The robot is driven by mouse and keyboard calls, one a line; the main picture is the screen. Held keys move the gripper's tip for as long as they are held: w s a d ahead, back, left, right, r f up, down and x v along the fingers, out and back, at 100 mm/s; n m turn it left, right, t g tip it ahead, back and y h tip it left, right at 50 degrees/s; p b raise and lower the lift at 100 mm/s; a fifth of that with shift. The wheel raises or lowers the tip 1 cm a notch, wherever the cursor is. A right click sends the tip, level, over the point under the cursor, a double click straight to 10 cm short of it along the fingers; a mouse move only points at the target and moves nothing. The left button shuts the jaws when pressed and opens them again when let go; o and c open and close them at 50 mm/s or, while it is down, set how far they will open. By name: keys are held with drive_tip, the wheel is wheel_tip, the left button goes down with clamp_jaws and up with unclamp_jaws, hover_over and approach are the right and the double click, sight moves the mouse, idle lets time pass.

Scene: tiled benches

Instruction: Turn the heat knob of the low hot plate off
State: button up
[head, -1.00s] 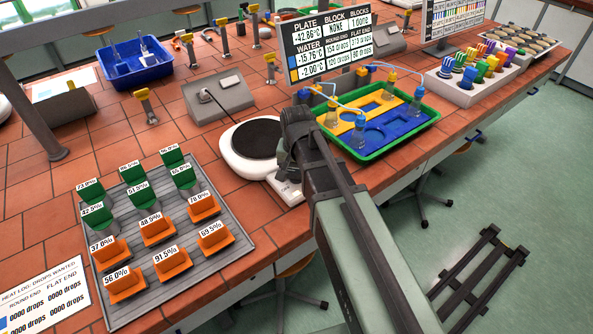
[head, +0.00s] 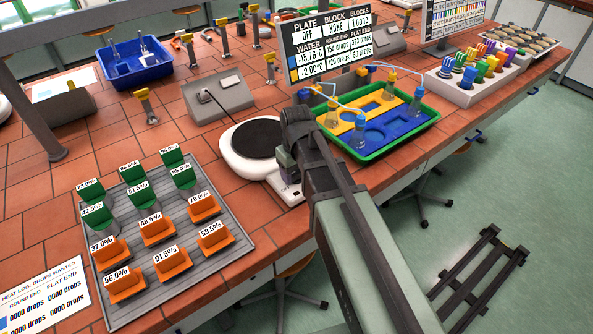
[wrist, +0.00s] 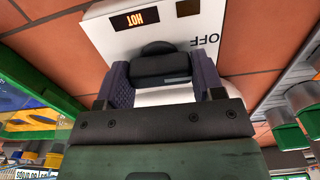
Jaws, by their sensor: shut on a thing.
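The low hot plate is white with a round black top and stands near the front edge of the bench; its white body (head: 231,162) shows in the head view. In the wrist view its white front panel (wrist: 105,30) has a lit orange HOT display (wrist: 136,20) and the printed word OFF. The black heat knob (wrist: 160,66) sits between the purple finger pads of my gripper (wrist: 163,82), which is shut on it. In the head view my arm covers the knob. The display screen (head: 326,44) reads PLATE OFF.
A grey tray (head: 180,235) of green and orange labelled blocks lies to the left. A green-rimmed tray (head: 425,125) with flasks and tubing stands just right of my arm. A grey box (head: 215,100) is behind the hot plate.

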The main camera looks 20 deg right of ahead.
sight(296, 171)
drive_tip(key=shift+n, duration=0.3)
drive_tip(key=o, duration=0.6)
drive_tip(key=shift+o, duration=0.2)
wheel_tip(296, 171, up, 11)
drive_tip(key=p, duration=1)
drive_tip(key=shift+p, duration=0.4)
drive_tip(key=shift+f, duration=0.1)
